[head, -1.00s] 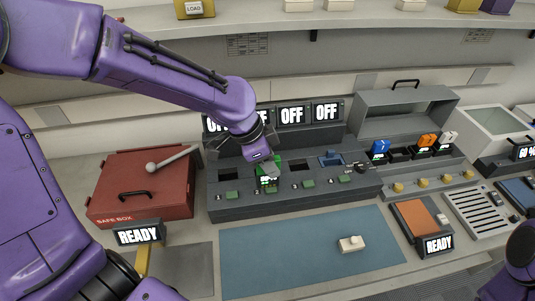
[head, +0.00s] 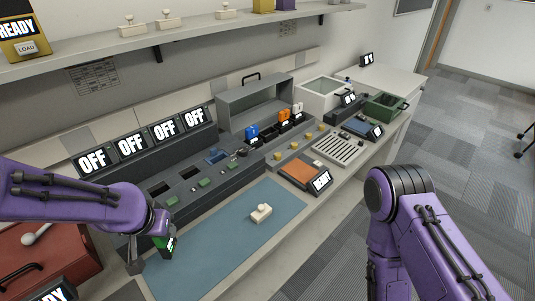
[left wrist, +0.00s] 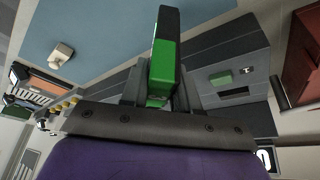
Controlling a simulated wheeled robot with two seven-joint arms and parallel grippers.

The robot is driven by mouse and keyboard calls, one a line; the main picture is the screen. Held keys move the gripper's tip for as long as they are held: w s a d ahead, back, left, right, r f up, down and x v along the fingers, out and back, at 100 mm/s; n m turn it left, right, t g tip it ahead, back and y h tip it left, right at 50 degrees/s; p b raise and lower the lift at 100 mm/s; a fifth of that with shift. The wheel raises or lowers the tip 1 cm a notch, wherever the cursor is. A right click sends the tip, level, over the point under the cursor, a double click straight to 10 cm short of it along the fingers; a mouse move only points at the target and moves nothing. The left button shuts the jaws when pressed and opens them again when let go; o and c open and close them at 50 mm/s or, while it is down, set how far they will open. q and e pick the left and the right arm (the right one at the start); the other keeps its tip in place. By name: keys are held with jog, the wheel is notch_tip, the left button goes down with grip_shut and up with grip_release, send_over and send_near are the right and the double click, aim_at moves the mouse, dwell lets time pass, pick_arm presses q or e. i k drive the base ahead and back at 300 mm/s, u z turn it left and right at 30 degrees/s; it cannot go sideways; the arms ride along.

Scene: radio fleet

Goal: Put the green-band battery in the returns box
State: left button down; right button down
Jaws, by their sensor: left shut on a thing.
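The green-band battery (head: 167,243), black with a green section, is held in my left gripper (head: 152,250) above the left end of the blue mat. In the left wrist view the battery (left wrist: 164,58) stands out between the two fingers of the gripper (left wrist: 160,92), which is shut on it. My right arm shows at the right of the head view, but its gripper is out of frame. No label reading returns is legible. An open green box (head: 387,106) stands at the far right end of the bench, and a white open-topped box (head: 322,92) stands behind it to the left.
The blue mat (head: 215,258) carries a small white switch block (head: 261,213). Behind it is the grey dock (head: 222,178) with OFF displays above. A grey handled case (head: 254,106), batteries in a rack, an orange pad (head: 299,174) and a red safe box (head: 45,258) line the bench.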

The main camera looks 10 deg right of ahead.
aim_at(269, 138)
jog(key=u, duration=0.05)
jog(key=k, duration=0.55)
jog(key=z, duration=1.1)
jog(key=i, duration=0.8)
jog(key=z, duration=0.5)
jog(key=i, duration=0.75)
jog(key=u, duration=0.65)
jog(key=i, duration=0.5)
jog(key=u, duration=0.45)
